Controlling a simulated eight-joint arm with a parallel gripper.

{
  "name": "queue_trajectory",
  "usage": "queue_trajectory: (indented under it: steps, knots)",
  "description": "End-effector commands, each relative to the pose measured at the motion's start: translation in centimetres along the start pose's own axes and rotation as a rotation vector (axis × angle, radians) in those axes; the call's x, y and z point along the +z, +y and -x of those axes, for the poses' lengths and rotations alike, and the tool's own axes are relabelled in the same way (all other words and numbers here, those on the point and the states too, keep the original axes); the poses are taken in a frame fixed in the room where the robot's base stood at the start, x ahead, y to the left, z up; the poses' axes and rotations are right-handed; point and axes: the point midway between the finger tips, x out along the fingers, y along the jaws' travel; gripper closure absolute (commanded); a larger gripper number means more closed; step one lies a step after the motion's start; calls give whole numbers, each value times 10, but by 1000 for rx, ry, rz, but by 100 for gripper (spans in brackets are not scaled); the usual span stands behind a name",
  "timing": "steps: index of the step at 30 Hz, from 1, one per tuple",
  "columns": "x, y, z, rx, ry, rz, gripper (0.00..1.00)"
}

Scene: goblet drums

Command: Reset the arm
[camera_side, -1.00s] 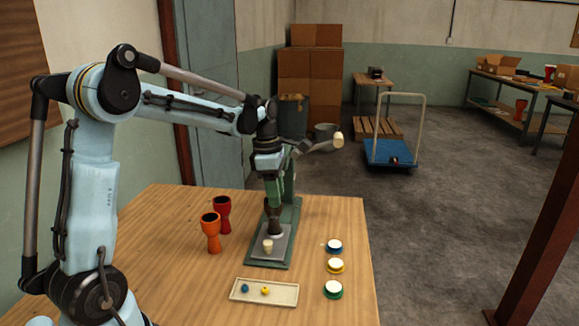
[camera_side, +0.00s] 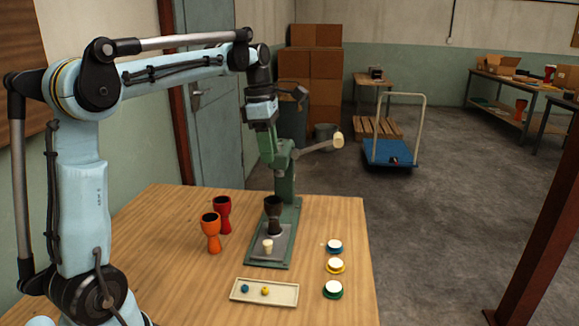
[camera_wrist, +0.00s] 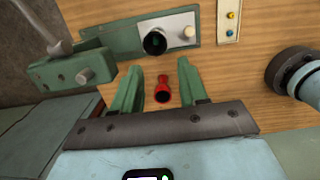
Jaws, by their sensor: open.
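My gripper (camera_side: 268,157) is raised above the green press base, with its green fingers apart and nothing between them. Its spread fingers also show in the wrist view (camera_wrist: 158,85). A dark goblet drum (camera_side: 273,208) stands upright on the press plate, below the gripper and apart from it; the wrist view shows its dark round mouth (camera_wrist: 155,42). An orange drum (camera_side: 211,232) and a red drum (camera_side: 222,212) stand on the table to the left of the press. In the wrist view, one red drum (camera_wrist: 162,90) shows beyond the gap between the fingers, well below.
The green press (camera_side: 285,180) has a lever with a cream knob (camera_side: 338,140). A small cream peg (camera_side: 268,246) stands on its plate. A tray (camera_side: 240,296) holds a blue and a yellow ball. Blue, yellow and green-rimmed discs (camera_side: 335,265) lie at the table's right.

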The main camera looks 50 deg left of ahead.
Motion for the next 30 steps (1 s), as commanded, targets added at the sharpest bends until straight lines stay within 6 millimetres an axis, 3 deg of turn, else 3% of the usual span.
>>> queue_trajectory:
  steps: [12, 16, 20, 30]
  knots:
    - [0, -1, 8, 1, 0, -6, 57]
    - [5, -10, 6, 25, -3, -110, 57]
    - [16, -34, 0, 88, -6, -387, 57]
    - [32, -115, -37, 326, 78, -1348, 57]
